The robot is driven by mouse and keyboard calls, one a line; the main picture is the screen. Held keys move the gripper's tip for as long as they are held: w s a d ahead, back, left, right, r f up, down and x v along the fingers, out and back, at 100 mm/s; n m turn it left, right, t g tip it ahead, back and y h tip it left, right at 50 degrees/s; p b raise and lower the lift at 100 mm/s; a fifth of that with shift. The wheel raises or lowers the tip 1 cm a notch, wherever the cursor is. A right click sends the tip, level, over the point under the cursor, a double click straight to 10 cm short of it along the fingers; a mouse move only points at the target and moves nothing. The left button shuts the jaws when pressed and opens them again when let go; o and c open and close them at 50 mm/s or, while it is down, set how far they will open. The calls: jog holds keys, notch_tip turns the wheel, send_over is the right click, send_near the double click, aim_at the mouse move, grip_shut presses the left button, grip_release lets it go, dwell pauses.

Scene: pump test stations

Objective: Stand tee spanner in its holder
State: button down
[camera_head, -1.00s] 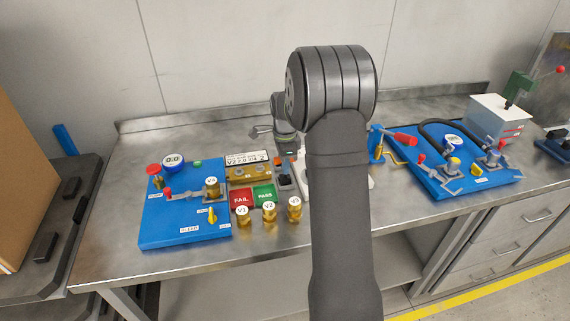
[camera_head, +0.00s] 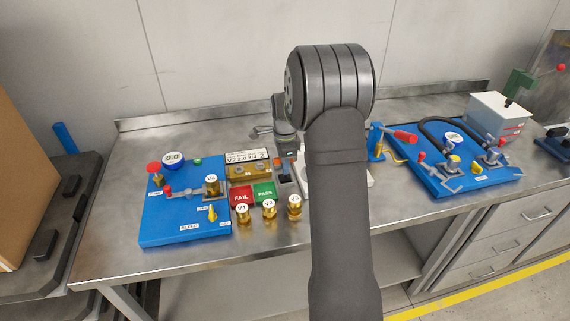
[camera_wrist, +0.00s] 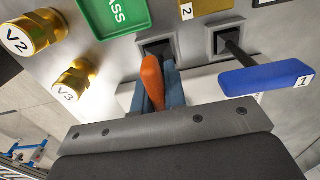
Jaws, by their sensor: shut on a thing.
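An orange-handled tee spanner (camera_wrist: 152,75) is between the blue-grey fingers of my gripper (camera_wrist: 160,92) in the wrist view. The fingers are shut on it. Its handle is seen nearly end-on, and its lower shaft is hidden. A dark square socket of the grey holder (camera_wrist: 190,42) shows right beside the spanner; I cannot tell whether the tip is inside it. A second tee spanner with a blue handle (camera_wrist: 265,78), marked 1, has its dark shaft in the neighbouring socket. In the head view my arm hides most of the gripper.
Brass plugs V2 (camera_wrist: 32,32) and V3 (camera_wrist: 75,80) stand close by, next to the green PASS pad (camera_head: 264,193) and red FAIL pad (camera_head: 241,196). A blue pump station (camera_head: 160,222) stands left, another (camera_head: 440,180) right. The front bench strip is mostly clear.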

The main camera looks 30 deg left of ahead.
jog(key=c, duration=0.9)
grip_release()
jog(key=shift+r, duration=4.05)
jog(key=shift+f, duration=0.1)
jog(key=shift+f, duration=3.75)
jog(key=shift+r, duration=0.1)
